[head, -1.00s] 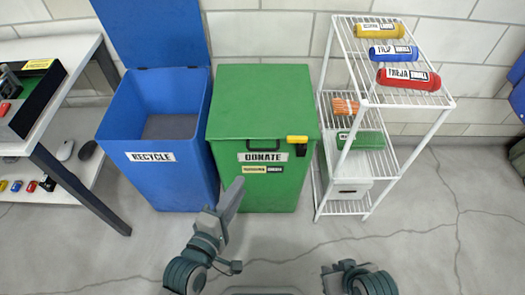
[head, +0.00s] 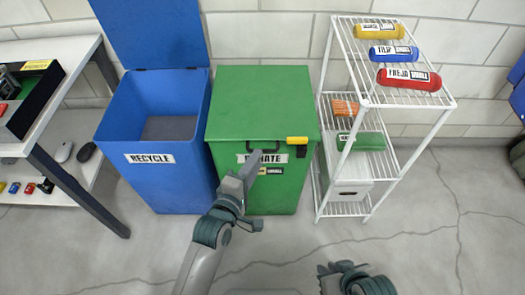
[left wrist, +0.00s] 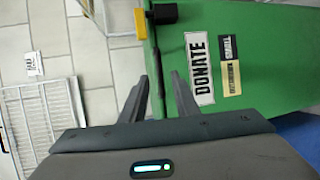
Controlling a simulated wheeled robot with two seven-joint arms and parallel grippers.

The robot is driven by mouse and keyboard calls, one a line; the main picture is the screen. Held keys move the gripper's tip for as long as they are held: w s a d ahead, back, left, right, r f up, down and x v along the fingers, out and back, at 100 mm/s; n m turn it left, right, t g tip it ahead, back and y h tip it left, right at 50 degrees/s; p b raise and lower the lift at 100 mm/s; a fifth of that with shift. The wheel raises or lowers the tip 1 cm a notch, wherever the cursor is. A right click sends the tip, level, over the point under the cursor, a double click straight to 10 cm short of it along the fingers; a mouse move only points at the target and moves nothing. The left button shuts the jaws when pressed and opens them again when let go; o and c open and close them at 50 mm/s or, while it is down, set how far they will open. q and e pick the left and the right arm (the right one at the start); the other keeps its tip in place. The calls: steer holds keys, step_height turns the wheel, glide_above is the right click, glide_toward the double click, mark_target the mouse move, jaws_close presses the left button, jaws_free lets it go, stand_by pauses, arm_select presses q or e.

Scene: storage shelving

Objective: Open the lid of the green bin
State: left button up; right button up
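The green bin (head: 262,100) stands against the wall with its flat lid shut. A dark handle (head: 264,147) sits at the lid's front edge, above the DONATE label. My left gripper (head: 249,166) is in front of the bin's front face, just below the handle, and partly covers the label. In the left wrist view, the two fingers (left wrist: 160,80) are apart with nothing between them, and the dark handle bar (left wrist: 160,55) lies just beyond their tips.
An open blue bin (head: 178,183) stands close on the left, its lid raised. A white wire rack (head: 443,100) with several coloured cylinders stands close on the right. A yellow and black piece (head: 297,141) sits at the green lid's front right. The floor in front is clear.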

arm_select(q)
steer(key=x, duration=0.5)
steer(key=shift+w+d+f+b, duration=0.1)
steer(key=shift+w+d+b, duration=0.05)
steer(key=shift+w+b, duration=0.2)
steer(key=shift+f, duration=0.1)
jaws_close()
